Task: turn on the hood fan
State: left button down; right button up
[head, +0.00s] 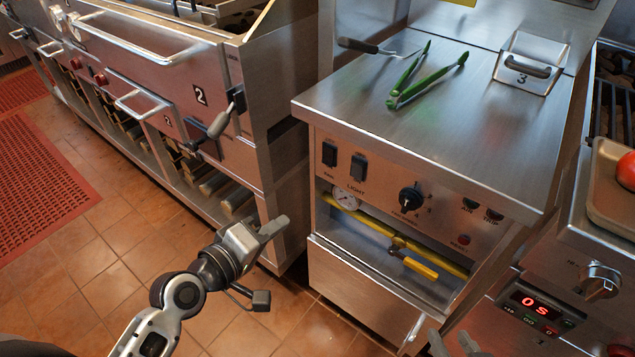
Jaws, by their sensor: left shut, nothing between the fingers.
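The control panel (385,190) is on the front of the steel cabinet in the middle. A black rocker switch with a small label that seems to read FAN (329,154) is at its left end. A second black rocker, the light switch (359,167), is just right of it. A black rotary knob (410,198) sits further right; its markings are small. My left gripper (267,264) is shut and empty, left of the cabinet and below the switches, touching neither. Only the tips of my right gripper (453,345) show at the bottom edge; its opening is unclear.
A yellow pipe with a valve handle (413,264) runs below. Green tongs (425,75) lie on top. A grill unit with a protruding lever (220,120) stands left.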

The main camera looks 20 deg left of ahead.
aim_at(326, 163)
pick_arm(q)
jog(key=n, duration=0.1)
jog(key=w+a+r+n+t, duration=0.1)
jog(key=w+a+r+n, duration=0.1)
jog(key=shift+w+r+n+t+b, duration=0.1)
jog(key=shift+r+n+t+b, duration=0.2)
jog(key=shift+n+b, duration=0.1)
jog(key=shift+w+d, duration=0.1)
jog(key=x, duration=1.3)
jog(key=shift+w+d, duration=0.1)
jog(key=shift+d, duration=0.15)
jog(key=shift+w, duration=0.25)
